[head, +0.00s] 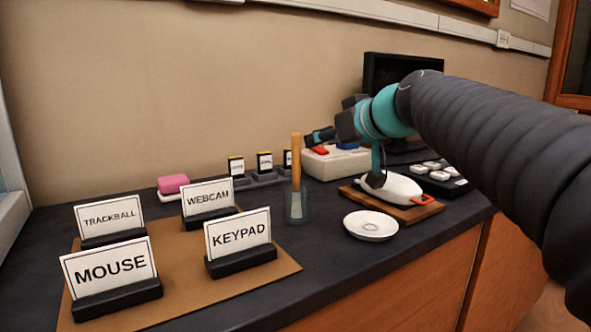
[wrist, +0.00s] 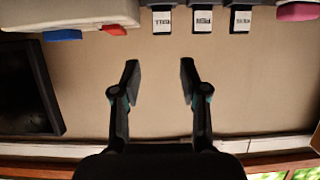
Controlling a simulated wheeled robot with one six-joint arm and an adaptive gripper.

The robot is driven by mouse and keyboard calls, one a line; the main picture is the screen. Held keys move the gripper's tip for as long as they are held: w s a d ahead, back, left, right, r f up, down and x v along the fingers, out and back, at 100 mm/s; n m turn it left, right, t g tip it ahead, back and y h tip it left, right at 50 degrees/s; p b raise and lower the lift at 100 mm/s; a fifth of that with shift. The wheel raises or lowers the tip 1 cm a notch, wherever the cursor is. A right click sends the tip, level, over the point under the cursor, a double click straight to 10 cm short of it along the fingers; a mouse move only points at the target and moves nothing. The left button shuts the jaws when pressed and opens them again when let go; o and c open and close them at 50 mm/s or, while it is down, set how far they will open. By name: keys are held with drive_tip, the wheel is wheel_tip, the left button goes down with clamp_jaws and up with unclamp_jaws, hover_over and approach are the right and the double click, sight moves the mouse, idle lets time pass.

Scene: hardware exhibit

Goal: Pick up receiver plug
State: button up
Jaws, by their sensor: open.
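Several small dark upright pieces with pale labels stand in a dark holder (head: 268,179) near the wall in the head view. Any of them may be the receiver plug; I cannot read their labels well enough to tell. In the wrist view, which is upside down, a left piece (wrist: 162,20), a middle piece (wrist: 203,20) and a right piece (wrist: 241,20) show at the top edge. My gripper (wrist: 159,72) is open and empty, its two fingers apart with bare wall behind. In the head view it is above the counter, right of the holder.
A pale box with red and blue buttons (head: 337,161) stands right of the holder. A glass with a wooden stick (head: 296,170) stands in front. A white dish (head: 371,226), a pink block (head: 173,184) and a mat with name cards (head: 190,270) are also on the counter.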

sight(290, 149)
drive_tip(key=x, duration=0.8)
drive_tip(key=shift+s+a, duration=0.1)
drive_tip(key=shift+s, duration=0.05)
drive_tip(key=shift+p+x, duration=0.4)
drive_tip(key=shift+x, duration=2.25)
drive_tip(key=shift+s+f, duration=0.1)
drive_tip(key=shift+f, duration=0.05)
drive_tip(key=c, duration=0.6)
